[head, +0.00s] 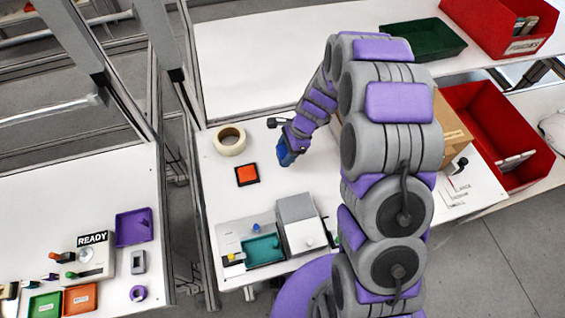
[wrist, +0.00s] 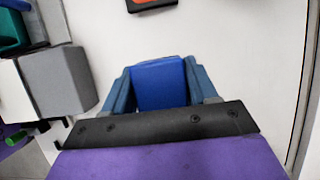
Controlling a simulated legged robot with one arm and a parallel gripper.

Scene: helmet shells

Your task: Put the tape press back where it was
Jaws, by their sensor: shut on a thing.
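My gripper (head: 286,157) is over the white table in the head view, right of the orange pad. In the wrist view my gripper (wrist: 159,70) has its two dark blue fingers shut on a bright blue block, which I take to be the tape press (wrist: 159,88). The block sits squarely between the fingers. Its underside is hidden, and I cannot tell whether it touches the table. A black-edged orange pad (head: 247,174) lies flat on the table, with nothing on it. Part of it shows at the top of the wrist view (wrist: 150,3).
A cream tape roll (head: 229,141) lies behind the pad. A grey box (head: 298,222) and a station with a teal tray (head: 263,250) stand at the table's front. A cardboard box (head: 452,130) and red bin (head: 500,135) are at right. The table around the pad is clear.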

